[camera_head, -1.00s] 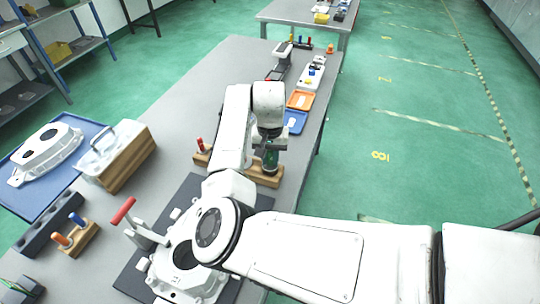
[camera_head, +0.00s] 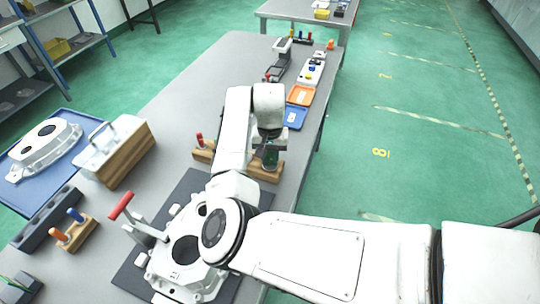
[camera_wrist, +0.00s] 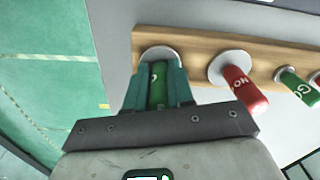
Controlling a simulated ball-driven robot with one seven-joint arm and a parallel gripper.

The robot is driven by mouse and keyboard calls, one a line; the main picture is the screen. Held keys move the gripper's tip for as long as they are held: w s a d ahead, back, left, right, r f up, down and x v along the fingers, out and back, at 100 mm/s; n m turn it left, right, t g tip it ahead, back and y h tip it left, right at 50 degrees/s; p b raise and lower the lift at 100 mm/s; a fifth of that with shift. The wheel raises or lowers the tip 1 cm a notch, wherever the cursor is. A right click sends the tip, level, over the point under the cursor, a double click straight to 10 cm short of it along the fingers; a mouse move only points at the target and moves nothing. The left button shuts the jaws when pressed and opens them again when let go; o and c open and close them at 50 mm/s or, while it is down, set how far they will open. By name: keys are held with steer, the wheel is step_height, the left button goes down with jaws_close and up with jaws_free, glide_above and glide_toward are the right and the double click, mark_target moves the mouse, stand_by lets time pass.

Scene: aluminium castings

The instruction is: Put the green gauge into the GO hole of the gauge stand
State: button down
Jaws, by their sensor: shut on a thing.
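My gripper (camera_wrist: 158,92) has dark teal fingers shut around a green gauge (camera_wrist: 157,78) with a white letter on it. The gauge is at one end of the wooden gauge stand (camera_wrist: 194,40), in front of a round grey disc there. I cannot tell how deep it sits. A red gauge marked NO (camera_wrist: 240,90) stands beside it, then another green gauge marked GO (camera_wrist: 300,88). In the head view my gripper (camera_head: 270,158) is at the right end of the stand (camera_head: 265,172); my arm hides its middle. A red gauge (camera_head: 200,140) shows at its left end.
A casting (camera_head: 185,245) with a red-handled clamp (camera_head: 121,206) lies on a dark mat in front. A wooden box (camera_head: 115,160) and a blue tray with another casting (camera_head: 45,145) are left. Blue (camera_head: 294,118) and orange (camera_head: 301,95) trays lie behind. The table's right edge is close.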

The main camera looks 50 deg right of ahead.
steer(key=shift+f, duration=0.15)
steer(key=c, duration=0.9)
jaws_free()
step_height(320, 180, up, 11)
steer(key=shift+f+b, duration=0.1)
steer(key=shift+b, duration=0.7)
